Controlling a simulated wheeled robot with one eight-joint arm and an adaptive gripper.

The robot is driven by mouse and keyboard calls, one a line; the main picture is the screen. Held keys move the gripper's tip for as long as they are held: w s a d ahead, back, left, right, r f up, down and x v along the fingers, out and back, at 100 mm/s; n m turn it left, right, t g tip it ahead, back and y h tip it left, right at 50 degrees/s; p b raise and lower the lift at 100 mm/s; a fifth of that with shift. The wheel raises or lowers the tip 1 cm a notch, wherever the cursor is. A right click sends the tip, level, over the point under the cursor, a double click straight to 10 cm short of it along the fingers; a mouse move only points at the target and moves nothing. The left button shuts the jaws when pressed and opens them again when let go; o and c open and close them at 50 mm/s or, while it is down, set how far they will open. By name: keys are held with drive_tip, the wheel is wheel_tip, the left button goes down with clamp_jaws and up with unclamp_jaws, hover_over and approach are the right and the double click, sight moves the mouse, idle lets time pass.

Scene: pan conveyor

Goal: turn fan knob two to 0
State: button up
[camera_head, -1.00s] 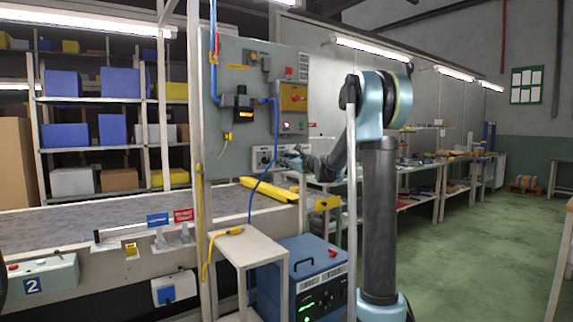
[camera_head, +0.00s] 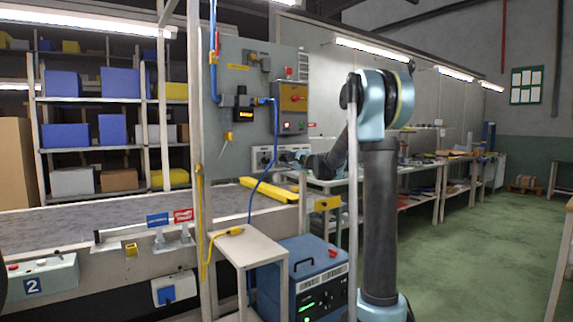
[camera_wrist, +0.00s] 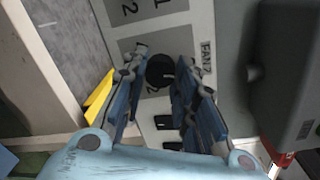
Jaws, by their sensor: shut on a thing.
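In the wrist view, a round black knob (camera_wrist: 160,72) sits on a pale control plate (camera_wrist: 172,22) beside a label that reads FAN and what looks like 2. My gripper (camera_wrist: 163,62) is shut on this knob, with one blue finger on each side of it. The fingers partly cover the knob and its scale, so I cannot tell its setting. In the head view, the pale plate (camera_head: 254,158) is low on the grey panel. My gripper (camera_head: 297,155) is at its right end.
The grey panel (camera_head: 226,85) carries several boxes and a blue cable (camera_head: 276,125). A yellow bar (camera_head: 268,190) lies below the plate. A small table (camera_head: 247,246) and a blue machine (camera_head: 308,270) stand in front. The green floor (camera_head: 470,260) at right is clear.

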drive_tip(key=shift+s+n, duration=0.1)
drive_tip(key=shift+n, duration=1.1)
drive_tip(key=shift+c, duration=0.2)
drive_tip(key=shift+f+n, duration=0.1)
drive_tip(key=shift+n, duration=0.2)
drive_tip(key=o, duration=1.1)
drive_tip(key=v, duration=1.1)
drive_tip(key=shift+s+d, duration=0.2)
drive_tip(key=shift+s, duration=0.1)
